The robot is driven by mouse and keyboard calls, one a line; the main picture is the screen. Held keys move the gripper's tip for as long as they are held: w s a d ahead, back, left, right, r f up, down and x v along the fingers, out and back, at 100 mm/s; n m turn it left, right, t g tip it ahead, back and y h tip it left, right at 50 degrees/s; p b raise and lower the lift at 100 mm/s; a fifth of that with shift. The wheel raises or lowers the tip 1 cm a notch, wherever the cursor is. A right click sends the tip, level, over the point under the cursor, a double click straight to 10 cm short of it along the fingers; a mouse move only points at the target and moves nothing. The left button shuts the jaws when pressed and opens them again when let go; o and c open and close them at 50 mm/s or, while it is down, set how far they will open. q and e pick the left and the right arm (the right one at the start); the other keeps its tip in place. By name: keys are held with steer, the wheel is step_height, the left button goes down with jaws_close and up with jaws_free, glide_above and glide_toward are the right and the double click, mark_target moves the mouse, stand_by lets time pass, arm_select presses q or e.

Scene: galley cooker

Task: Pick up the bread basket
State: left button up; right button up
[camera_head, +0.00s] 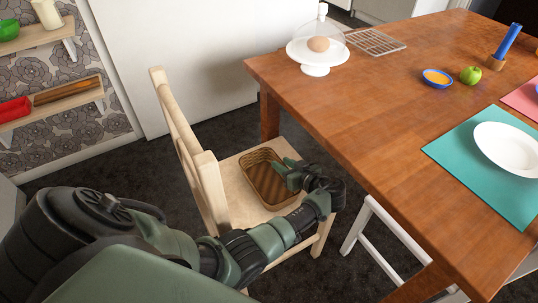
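The bread basket (264,185) is a brown rectangular basket with rounded corners and a striped inside. It sits on the seat of a light wooden chair (236,199) and looks empty. My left gripper (288,166) is at the basket's right side, with its fingers over or at the right rim. The hand hides part of that side. I cannot tell whether the fingers touch the rim or how far apart they are. My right gripper is not in view.
The chair's backrest (185,140) rises left of the basket. A wooden table (380,110) stands close on the right, holding a cake stand (317,68), a wire rack (374,41), an apple (470,75) and a white plate (508,148). A white stool (372,232) stands partly under the table.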

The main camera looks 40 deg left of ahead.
arm_select(q)
steer(key=shift+d, duration=0.1)
jaws_close()
stand_by(1.2)
